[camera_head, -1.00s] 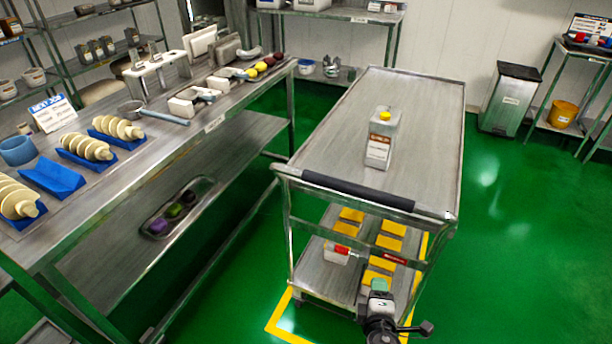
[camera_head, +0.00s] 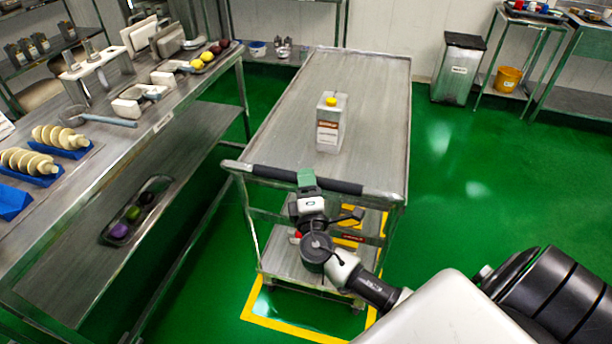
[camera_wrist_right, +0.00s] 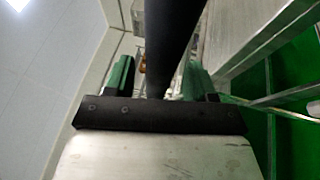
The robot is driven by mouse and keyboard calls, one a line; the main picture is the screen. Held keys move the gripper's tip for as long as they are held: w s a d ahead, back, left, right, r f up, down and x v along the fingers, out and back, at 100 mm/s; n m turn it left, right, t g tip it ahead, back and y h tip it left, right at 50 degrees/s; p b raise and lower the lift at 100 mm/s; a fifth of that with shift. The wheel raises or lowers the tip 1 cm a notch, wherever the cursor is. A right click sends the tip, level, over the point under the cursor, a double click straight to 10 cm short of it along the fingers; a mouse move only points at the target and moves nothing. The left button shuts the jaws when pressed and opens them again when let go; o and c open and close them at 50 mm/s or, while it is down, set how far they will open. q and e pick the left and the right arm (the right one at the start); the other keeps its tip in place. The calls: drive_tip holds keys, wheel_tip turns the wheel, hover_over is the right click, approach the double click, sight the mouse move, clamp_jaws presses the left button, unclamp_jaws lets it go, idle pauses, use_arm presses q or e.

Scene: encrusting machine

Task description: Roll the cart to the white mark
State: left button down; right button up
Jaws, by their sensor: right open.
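The steel cart (camera_head: 365,95) stands on the green floor, its base within a yellow floor outline (camera_head: 290,329). Its black push handle (camera_head: 338,186) runs along the near edge of the top. My left gripper is out of view. No white floor mark shows in these views.
A jug with a yellow cap (camera_head: 330,122) stands on the cart top. A long workbench (camera_head: 105,165) is on the left. A bin (camera_head: 458,72) stands at the back right. Floor right of the cart is clear.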

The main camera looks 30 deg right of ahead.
drive_tip(key=shift+w+d+r, duration=0.1)
drive_tip(key=shift+w+d, duration=0.2)
drive_tip(key=shift+w, duration=0.3)
clamp_jaws()
